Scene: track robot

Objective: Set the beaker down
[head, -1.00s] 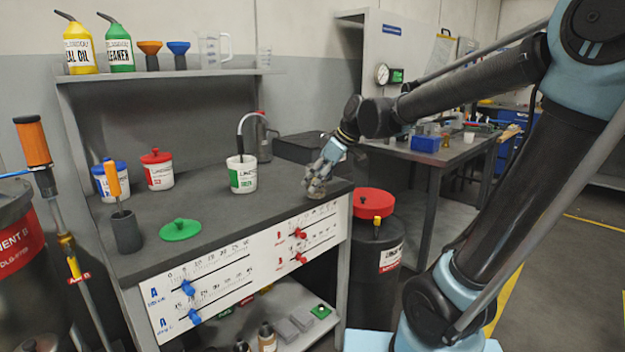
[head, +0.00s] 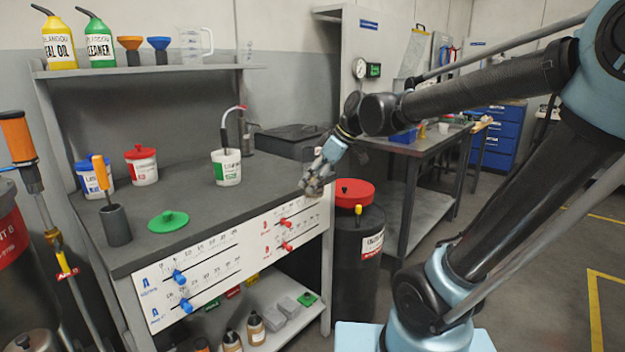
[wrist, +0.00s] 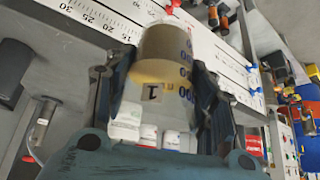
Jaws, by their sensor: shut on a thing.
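The beaker (wrist: 165,72) is clear with printed markings and amber contents, and it sits between the two fingers of my gripper (wrist: 158,80) in the wrist view. My gripper is shut on it. In the head view my gripper (head: 316,182) is at the right front corner of the grey workbench (head: 258,190). The beaker is hard to make out there among the fingers. I cannot tell whether its base touches a surface.
A white tub (head: 228,170) with a tube stands mid-bench. A green lid (head: 168,221) lies near the front left. A black drum with a red lid (head: 354,193) stands right of the bench. The bench top between the tub and my gripper is clear.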

